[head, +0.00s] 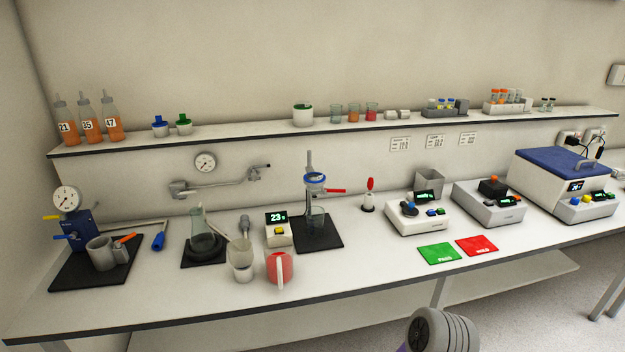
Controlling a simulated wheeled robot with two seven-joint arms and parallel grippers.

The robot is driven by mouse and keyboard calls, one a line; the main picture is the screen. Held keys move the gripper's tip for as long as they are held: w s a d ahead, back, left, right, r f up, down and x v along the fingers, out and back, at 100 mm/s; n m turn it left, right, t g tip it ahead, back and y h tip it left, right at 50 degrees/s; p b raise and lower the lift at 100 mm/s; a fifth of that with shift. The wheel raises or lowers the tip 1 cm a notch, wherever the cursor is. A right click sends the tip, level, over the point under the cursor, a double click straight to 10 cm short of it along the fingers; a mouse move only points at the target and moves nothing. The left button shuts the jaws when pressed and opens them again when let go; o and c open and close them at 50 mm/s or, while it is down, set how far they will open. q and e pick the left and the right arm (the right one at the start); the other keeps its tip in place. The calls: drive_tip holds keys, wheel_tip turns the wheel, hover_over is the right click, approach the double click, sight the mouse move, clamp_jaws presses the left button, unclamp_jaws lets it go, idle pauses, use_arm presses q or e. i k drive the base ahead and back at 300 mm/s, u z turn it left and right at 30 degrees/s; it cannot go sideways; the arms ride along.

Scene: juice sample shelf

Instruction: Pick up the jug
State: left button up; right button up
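A red jug (285,267) with a pale handle on its near side stands upright at the front edge of the white bench (355,262). It is just right of a pale beaker (241,268) and in front of a small timer box (278,233) with a lit display. Nothing is touching the jug from my side. Neither of my grippers shows in the head view. Only a grey rounded part of my own arm shows at the bottom, right of centre, with no fingers visible.
A flask (203,235) on a black mat stands left of the jug. A filter stand (312,205) is behind it to the right. Green (439,253) and red (476,245) pads lie farther right. The bench between jug and green pad is clear. A shelf (230,128) holds bottles and cups.

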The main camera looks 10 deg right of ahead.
sight(279, 249)
drive_tip(key=k, duration=0.3)
drive_tip(key=z, duration=1.2)
drive_tip(key=i, duration=0.95)
drive_tip(key=u, duration=0.75)
drive_tip(key=i, duration=0.6)
drive_tip(key=u, duration=0.5)
